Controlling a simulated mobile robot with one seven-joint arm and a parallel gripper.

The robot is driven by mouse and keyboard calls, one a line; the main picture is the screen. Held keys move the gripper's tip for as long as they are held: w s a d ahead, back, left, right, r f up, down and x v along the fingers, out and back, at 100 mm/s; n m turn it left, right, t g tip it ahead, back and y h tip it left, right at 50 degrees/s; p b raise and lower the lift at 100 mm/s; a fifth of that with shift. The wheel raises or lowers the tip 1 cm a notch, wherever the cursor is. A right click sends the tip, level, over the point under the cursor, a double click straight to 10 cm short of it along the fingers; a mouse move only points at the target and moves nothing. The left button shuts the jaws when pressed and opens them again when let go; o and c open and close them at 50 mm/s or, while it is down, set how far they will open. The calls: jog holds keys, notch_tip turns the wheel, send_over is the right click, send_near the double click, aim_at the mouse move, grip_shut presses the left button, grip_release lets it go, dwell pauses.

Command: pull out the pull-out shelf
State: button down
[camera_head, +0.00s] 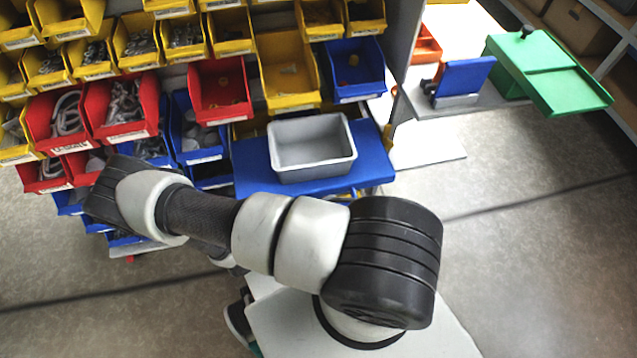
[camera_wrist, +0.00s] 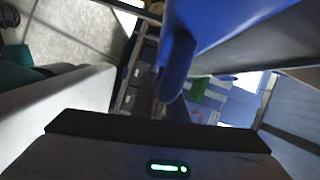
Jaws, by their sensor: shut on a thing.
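The pull-out shelf (camera_head: 249,178) is a blue board under the bin rack in the head view. A grey open bin (camera_head: 311,166) sits on it. My arm crosses in front of its near side, and my gripper is hidden there. In the wrist view, the dark front of my gripper (camera_wrist: 160,128) fills the lower part. Just beyond it a blue part with a rounded end, which looks like part of the shelf (camera_wrist: 215,30), comes down from the top. My gripper is shut on it; the fingertips and exact contact are not clear.
Yellow, red and blue bins (camera_head: 220,92) with small parts fill the rack behind and left of the shelf. A green box (camera_head: 545,70) and a blue upright piece (camera_head: 465,76) stand at the upper right. The floor (camera_head: 540,230) on the right is clear.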

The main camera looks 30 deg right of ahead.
jog(key=shift+s+a, duration=0.3)
jog(key=shift+s, duration=0.6)
jog(key=shift+s+a, duration=0.25)
jog(key=shift+s, duration=0.65)
jog(key=shift+s+a, duration=0.3)
jog(key=shift+s, duration=0.6)
jog(key=c, duration=1.8)
grip_release()
jog(key=shift+o, duration=0.2)
jog(key=s+a+r, duration=0.1)
jog(key=a, duration=1.6)
jog(key=shift+s+a+r, duration=0.15)
jog(key=shift+s+r, duration=0.05)
jog(key=shift+s, duration=0.2)
